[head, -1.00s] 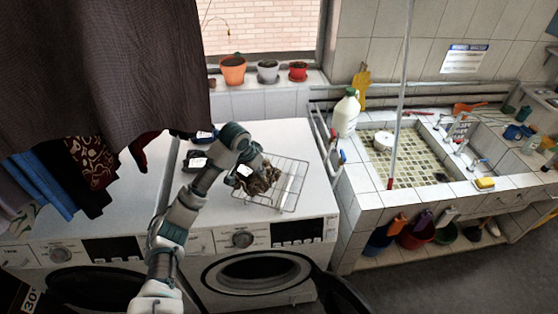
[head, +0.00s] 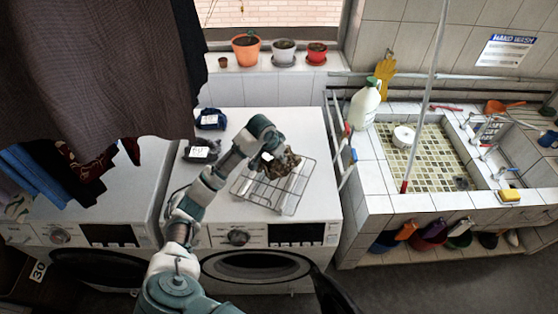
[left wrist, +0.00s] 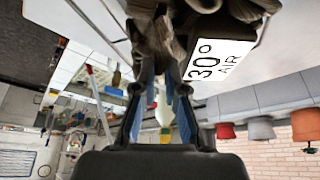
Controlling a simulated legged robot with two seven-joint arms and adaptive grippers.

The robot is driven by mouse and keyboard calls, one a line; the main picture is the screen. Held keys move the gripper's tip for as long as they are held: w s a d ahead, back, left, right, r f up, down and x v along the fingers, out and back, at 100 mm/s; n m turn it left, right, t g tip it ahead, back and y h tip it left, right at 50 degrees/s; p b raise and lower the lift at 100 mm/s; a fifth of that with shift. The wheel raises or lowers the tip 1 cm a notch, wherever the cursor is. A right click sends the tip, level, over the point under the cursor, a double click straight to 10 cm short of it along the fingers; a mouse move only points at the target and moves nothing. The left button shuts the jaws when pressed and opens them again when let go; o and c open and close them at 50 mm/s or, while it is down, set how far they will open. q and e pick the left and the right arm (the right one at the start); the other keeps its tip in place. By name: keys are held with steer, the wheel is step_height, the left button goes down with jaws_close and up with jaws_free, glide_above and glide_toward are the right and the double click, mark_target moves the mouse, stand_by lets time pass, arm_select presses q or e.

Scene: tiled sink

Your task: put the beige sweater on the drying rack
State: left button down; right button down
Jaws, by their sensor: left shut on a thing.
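The beige-brown sweater (head: 287,166) is a crumpled bundle with a white tag, over the far part of the wire drying rack (head: 285,207). I cannot tell whether it touches the wires. My left gripper (head: 267,150) comes in from the left and is shut on the sweater. In the left wrist view, the gripper's blue-padded fingers (left wrist: 160,80) reach the sweater (left wrist: 152,38), whose tag reads "30° AIR". The rack lies on the white right-hand washing machine (head: 325,195). My right gripper is not in view.
Two dark folded bundles (head: 200,150) (head: 211,119) with tags lie left of the rack. Dark clothes (head: 90,70) hang at upper left. A tiled sink (head: 376,190) and white jug (head: 363,106) stand to the right. Pots (head: 246,50) line the sill. The near part of the rack is bare.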

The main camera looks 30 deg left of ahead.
arm_select(q)
steer(key=shift+w+d+f, duration=0.15)
steer(key=shift+d+f, duration=0.15)
steer(key=shift+f, duration=0.3)
steer(key=shift+w+d+f, duration=0.1)
steer(key=shift+d+f, duration=0.15)
steer(key=shift+f, duration=0.3)
steer(key=shift+s+r, duration=0.1)
steer(key=shift+s, duration=0.05)
steer(key=shift+s+r, duration=0.1)
steer(key=shift+s, duration=0.15)
steer(key=shift+a, duration=0.2)
steer(key=c, duration=1.2)
jaws_free()
steer(key=shift+w+a+f, duration=0.1)
steer(key=shift+a+f, duration=0.25)
steer(key=shift+f, duration=0.05)
steer(key=shift+a, duration=0.1)
steer(key=shift+d, duration=0.4)
steer(key=shift+r, duration=0.5)
steer(key=b+v, duration=0.1)
steer(key=v, duration=1)
steer(key=shift+a+r, duration=0.1)
steer(key=shift+r, duration=0.1)
steer(key=shift+s+a+f, duration=0.1)
steer(key=shift+s, duration=0.15)
